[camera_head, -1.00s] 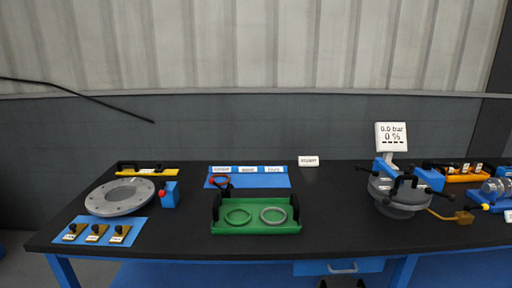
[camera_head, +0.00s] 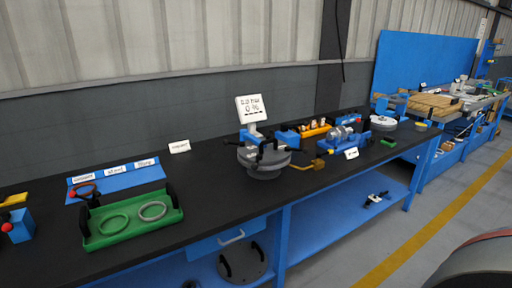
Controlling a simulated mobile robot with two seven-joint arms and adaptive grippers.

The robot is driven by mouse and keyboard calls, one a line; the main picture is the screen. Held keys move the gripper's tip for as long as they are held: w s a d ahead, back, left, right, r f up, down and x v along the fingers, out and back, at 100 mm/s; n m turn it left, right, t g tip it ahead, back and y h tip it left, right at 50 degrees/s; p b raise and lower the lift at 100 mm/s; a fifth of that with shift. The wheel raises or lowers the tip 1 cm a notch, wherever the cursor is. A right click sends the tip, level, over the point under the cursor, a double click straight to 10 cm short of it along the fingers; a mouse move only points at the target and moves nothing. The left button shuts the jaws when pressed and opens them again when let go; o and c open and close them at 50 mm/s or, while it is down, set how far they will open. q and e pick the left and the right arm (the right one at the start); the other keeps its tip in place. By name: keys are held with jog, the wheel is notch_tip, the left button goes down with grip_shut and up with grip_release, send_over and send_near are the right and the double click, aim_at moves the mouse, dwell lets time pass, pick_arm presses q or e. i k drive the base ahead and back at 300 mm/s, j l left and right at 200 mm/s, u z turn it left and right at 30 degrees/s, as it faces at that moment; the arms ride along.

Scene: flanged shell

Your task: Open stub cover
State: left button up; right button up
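A round grey flanged vessel (camera_head: 264,172) stands on the black bench near the middle of the head view. A grey cover with black clamp handles lies on its top, and it looks closed. Blue blocks flank it, and a small yellow-brown fitting (camera_head: 318,163) sticks out on its right. A white display (camera_head: 251,107) above it reads 0.0 bar and 0 %. Which part is the stub cover I cannot tell for sure. Neither of my grippers is in view.
A green tray (camera_head: 174,217) with two rings sits left on the bench (camera_head: 215,190), by a blue labelled mat (camera_head: 150,177). A pump-like unit (camera_head: 341,136) stands right of the vessel. A dark handled disc (camera_head: 243,262) lies below. Floor is open at right.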

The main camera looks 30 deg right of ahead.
aim_at(273, 151)
jog(key=z, duration=0.4)
jog(key=i+l+z, duration=0.1)
jog(key=z, duration=0.65)
jog(key=i+z, duration=0.1)
jog(key=z, duration=0.3)
jog(key=i+l, duration=0.15)
jog(key=i, duration=0.45)
jog(key=i+l, duration=0.1)
jog(key=i, duration=0.5)
